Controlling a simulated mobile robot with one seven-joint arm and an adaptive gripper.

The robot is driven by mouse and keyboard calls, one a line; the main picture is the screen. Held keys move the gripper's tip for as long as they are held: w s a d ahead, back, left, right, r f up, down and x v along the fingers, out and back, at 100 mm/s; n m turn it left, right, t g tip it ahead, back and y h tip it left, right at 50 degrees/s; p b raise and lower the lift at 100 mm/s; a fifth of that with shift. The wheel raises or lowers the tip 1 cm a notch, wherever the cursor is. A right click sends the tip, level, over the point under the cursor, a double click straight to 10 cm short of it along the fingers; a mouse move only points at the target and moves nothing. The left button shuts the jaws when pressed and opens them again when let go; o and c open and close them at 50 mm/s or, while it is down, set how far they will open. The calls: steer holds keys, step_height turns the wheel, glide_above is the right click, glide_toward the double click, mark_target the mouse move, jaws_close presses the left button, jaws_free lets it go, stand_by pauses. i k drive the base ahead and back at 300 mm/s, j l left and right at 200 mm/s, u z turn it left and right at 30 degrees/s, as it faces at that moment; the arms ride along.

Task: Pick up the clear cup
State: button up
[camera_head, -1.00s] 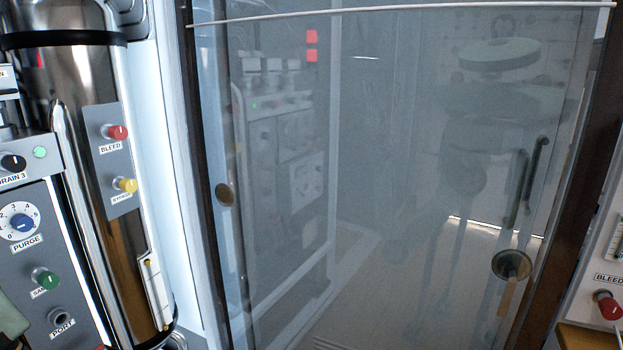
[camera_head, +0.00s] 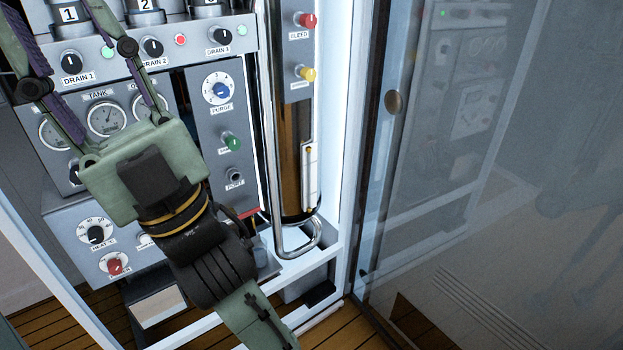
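My gripper (camera_head: 54,15) reaches up the left side of the view. Its two green fingers with purple pads are spread wide, with their ends at the top edge. Nothing shows held between them. I cannot make out the clear cup for certain. A small pale bluish shape (camera_head: 263,254) shows low beside my black wrist, below the port (camera_head: 235,176). It is partly hidden, and I cannot tell whether it is the cup.
The grey fill panel (camera_head: 200,130) with knobs and gauges stands behind my gripper. A glass door (camera_head: 500,190) fills the right. Wooden floor (camera_head: 340,330) lies below.

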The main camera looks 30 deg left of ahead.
mark_target(260, 249)
steer(key=u, duration=1.25)
